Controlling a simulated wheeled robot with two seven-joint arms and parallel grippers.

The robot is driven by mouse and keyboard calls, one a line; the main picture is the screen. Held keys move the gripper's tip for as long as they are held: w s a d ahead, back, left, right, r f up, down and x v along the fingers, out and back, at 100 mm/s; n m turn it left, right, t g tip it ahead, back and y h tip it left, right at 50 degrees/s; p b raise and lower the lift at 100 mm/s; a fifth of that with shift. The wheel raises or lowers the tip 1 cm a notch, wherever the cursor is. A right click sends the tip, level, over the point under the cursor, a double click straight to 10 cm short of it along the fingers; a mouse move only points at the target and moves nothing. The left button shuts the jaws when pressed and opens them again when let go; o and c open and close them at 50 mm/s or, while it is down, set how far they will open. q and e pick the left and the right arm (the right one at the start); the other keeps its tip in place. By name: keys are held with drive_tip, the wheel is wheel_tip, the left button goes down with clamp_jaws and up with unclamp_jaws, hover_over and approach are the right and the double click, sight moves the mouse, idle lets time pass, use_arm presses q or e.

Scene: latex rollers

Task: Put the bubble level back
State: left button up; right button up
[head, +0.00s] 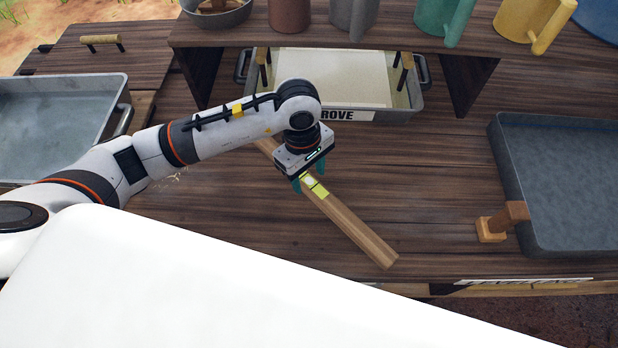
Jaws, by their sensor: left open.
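The bubble level (348,222) is a long wooden bar with a yellow-green vial section at its middle. It lies diagonally on the dark plank table, its near end toward the lower right. My left gripper (310,182) is directly over its middle, with teal fingers pointing down around the vial section. The fingers are open; whether they touch the bar I cannot tell. The gripper and wrist hide part of the bar's far half. My right gripper is not in view.
A grey tray (500,150) with a wooden block (492,228) beside it stands at the right. Another metal tray (125,85) is at the left. A labelled tray (418,100) sits under a shelf (400,40) bearing several mugs. The table's front middle is clear.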

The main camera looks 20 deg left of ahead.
sight(304, 176)
use_arm(q)
wheel_tip(304, 176, up, 9)
drive_tip(key=a+b, duration=0.1)
drive_tip(key=shift+w+r, duration=0.2)
drive_tip(key=shift+w, duration=0.1)
